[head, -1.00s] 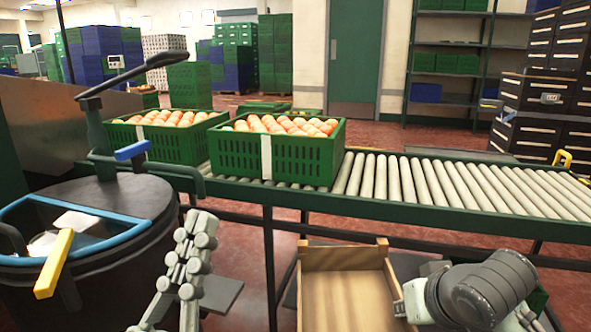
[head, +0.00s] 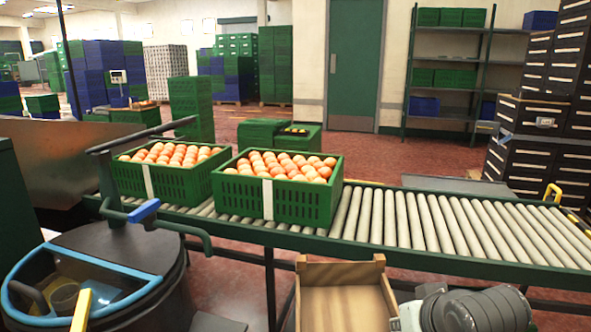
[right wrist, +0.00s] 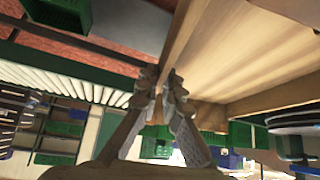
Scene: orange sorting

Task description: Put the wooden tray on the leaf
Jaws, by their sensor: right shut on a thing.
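The wooden tray (head: 345,305), an open-topped light-wood box, is at the bottom middle of the head view, in front of the roller conveyor. Its lower part is cut off by the frame. My right gripper is at the tray's right side in the head view, its fingers not clear there. In the right wrist view my right gripper (right wrist: 165,85) is shut on a wall of the wooden tray (right wrist: 250,55). A flat grey plate (head: 216,322) at the bottom edge, left of the tray, may be the leaf; I cannot tell for sure. My left gripper is out of view.
The roller conveyor (head: 415,220) runs across behind the tray. Two green crates of oranges (head: 300,203) (head: 185,182) stand on its left part; its right rollers are bare. A dark drum (head: 130,250) with a blue-rimmed opening and lever stands at lower left.

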